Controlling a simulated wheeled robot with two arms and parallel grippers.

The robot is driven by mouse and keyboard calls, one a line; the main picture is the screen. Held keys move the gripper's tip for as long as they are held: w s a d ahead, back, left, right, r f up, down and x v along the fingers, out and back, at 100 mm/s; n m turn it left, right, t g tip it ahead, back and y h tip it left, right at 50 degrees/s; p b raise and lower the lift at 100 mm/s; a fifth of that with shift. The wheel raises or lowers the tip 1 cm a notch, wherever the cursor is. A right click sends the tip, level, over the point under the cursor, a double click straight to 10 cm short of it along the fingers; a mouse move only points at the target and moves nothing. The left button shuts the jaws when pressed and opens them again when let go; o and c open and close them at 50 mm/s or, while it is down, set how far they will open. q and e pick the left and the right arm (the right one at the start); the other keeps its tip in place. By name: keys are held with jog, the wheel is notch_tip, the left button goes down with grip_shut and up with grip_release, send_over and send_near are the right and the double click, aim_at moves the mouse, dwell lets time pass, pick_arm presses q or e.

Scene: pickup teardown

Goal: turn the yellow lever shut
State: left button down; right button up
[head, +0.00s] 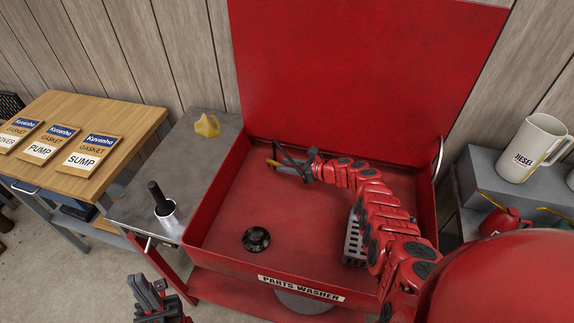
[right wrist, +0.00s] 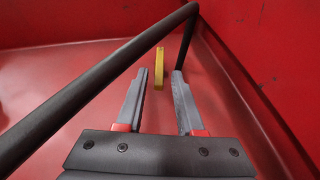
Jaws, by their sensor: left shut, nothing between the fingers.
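The yellow lever (head: 272,163) is at the back left inside the red parts washer, by a thin dark pipe (head: 291,161). In the right wrist view the lever (right wrist: 159,68) is a narrow upright yellow bar. My right gripper (right wrist: 161,72) is open, with the lever showing in the gap between its fingertips; I see no finger touching it. In the head view my right gripper (head: 288,167) is small and partly covered by the pipe. My left gripper (head: 155,292) is shut and empty, low in front of the washer.
The parts washer's red walls (head: 215,190) and raised lid (head: 365,70) enclose the right arm. The dark pipe (right wrist: 95,85) crosses close to the right gripper. A black drain (head: 256,239) sits in the basin. A grey bench (head: 150,190) holds a yellow object (head: 207,125) and a cup (head: 168,217).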

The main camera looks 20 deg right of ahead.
jog(key=shift+o, duration=0.2)
jog(key=shift+s+d+r+p, duration=0.15)
jog(key=shift+r+p, duration=0.05)
jog(key=shift+p, duration=0.1)
jog(key=p+v, duration=0.3)
jog(key=v, duration=0.2)
jog(key=shift+s+d+r, duration=0.15)
jog(key=shift+s+d, duration=0.05)
jog(key=v, duration=1.1)
jog(key=shift+s+b, duration=0.15)
jog(key=shift+b, duration=0.2)
jog(key=shift+d, duration=0.1)
